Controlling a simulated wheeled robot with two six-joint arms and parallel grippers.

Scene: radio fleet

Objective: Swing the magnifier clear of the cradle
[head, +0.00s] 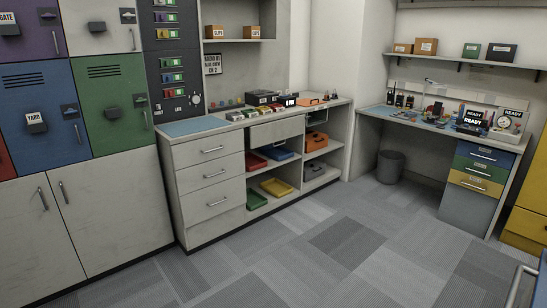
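Neither of my grippers is in view. A pale, thin-armed fixture (431,82) stands at the back of the blue-topped desk in the far right corner. It may be the magnifier, but it is too small to tell for sure. Small dark upright items that look like radios (399,100) stand to its left on the desk. Small items crowd the desk around the fixture's base. I cannot make out the cradle or whether the fixture hangs over it.
A grey counter (200,134) with drawers and open shelves stands between lockers (107,98) and the desk (440,128). A bin (390,168) stands under the desk. A drawer unit (474,180) is under its right end. The carpeted floor (330,240) in front is clear.

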